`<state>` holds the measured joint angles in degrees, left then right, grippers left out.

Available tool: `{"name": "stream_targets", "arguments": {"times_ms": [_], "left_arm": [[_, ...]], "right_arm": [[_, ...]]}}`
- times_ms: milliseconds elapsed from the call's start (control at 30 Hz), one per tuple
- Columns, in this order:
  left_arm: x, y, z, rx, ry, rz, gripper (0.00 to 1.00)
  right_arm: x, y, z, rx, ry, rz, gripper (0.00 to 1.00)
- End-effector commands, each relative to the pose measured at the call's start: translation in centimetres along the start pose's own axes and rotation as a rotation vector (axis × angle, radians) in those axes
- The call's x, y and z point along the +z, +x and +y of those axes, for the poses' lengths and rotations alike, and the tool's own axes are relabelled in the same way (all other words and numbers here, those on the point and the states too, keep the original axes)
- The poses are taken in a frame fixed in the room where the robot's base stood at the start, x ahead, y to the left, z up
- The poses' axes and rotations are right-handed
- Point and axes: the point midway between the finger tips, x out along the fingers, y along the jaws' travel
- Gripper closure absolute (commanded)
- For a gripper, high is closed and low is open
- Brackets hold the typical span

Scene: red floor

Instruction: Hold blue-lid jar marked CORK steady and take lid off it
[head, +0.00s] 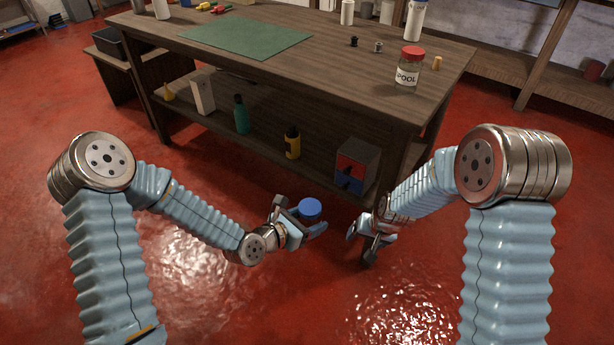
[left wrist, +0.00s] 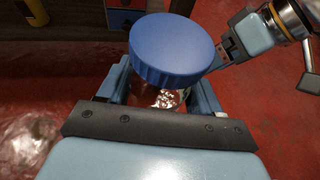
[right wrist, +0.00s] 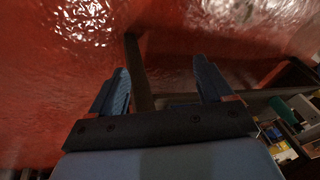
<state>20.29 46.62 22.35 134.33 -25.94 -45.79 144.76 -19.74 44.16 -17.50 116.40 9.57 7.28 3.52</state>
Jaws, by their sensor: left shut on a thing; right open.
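The blue-lid jar (head: 310,209) is held by my left gripper (head: 306,222) in front of the workbench, above the floor. In the left wrist view its round blue lid (left wrist: 172,50) is on top, and the clear jar body (left wrist: 165,98) shows below it between the fingers. No label can be read on it. My right gripper (head: 366,244) is open and empty, to the right of the jar and apart from it.
The wooden workbench (head: 300,62) stands ahead. A red-lid jar (head: 408,76) marked POOL stands near its right front edge, and a green mat (head: 246,37) lies on top. Its lower shelf holds bottles and a red-and-blue box (head: 356,165). The red floor around my arms is clear.

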Motion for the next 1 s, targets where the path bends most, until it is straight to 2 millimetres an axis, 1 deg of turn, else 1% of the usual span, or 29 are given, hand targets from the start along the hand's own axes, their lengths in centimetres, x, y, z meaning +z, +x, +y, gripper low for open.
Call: {"name": "stream_targets", "arguments": {"times_ms": [33,67,100,167,200,267,300,367,400,467,500,567,600,700,800,900,1000], "left_arm": [[0.0,0.0,0.0,0.0,0.0,-0.001,1.0],[0.0,0.0,0.0,0.0,0.0,-0.001,1.0],[0.0,0.0,0.0,0.0,0.0,-0.001,1.0],[0.0,0.0,0.0,0.0,0.0,-0.001,1.0],[0.0,0.0,0.0,0.0,0.0,-0.001,1.0],[0.1,0.0,0.0,0.0,0.0,-0.001,1.0],[0.1,0.0,0.0,0.0,0.0,-0.001,1.0],[0.1,0.0,0.0,0.0,0.0,-0.001,1.0],[0.1,0.0,0.0,0.0,0.0,-0.001,1.0],[0.1,0.0,0.0,0.0,0.0,-0.001,1.0],[0.1,0.0,0.0,0.0,0.0,-0.001,1.0],[0.0,0.0,0.0,0.0,0.0,-0.001,1.0],[0.0,0.0,0.0,0.0,0.0,-0.001,1.0],[0.0,0.0,0.0,0.0,0.0,-0.001,1.0],[0.1,0.0,0.0,0.0,0.0,-0.001,1.0],[0.1,0.0,0.0,0.0,0.0,-0.001,1.0],[0.1,0.0,0.0,0.0,0.0,-0.001,1.0]], "right_arm": [[-1.8,-1.2,-2.3,-0.023,0.006,0.022,0.2],[-2.5,-1.9,-3.7,-0.039,0.019,0.028,0.2],[-3.4,-2.8,-5.6,-0.062,0.039,0.033,0.2],[-4.4,-4.2,-8.6,-0.1,0.07,0.036,0.2],[-4.9,-5.2,-10.6,-0.123,0.09,0.037,0.2],[-5.6,-6.8,-13.6,-0.159,0.12,0.036,0.2],[-6.0,-8.0,-15.5,-0.183,0.138,0.034,0.2],[-6.3,-9.9,-18.4,-0.218,0.166,0.029,0.2],[-6.5,-11.2,-20.2,-0.24,0.184,0.024,0.2],[-6.5,-13.3,-23.0,-0.272,0.21,0.013,0.2],[-6.4,-14.8,-24.8,-0.29,0.224,0.001,0.2],[-5.7,-16.8,-27.1,-0.283,0.219,-0.037,0.2],[-4.9,-16.9,-26.7,-0.223,0.188,-0.08,0.2],[-3.8,-16.8,-24.5,-0.059,0.103,-0.157,0.2],[-3.3,-17.2,-22.6,0.072,0.054,-0.2,0.2],[-3.1,-17.8,-21.3,0.161,0.03,-0.224,0.2],[-3.0,-17.8,-20.6,0.207,0.02,-0.235,0.2]]}}
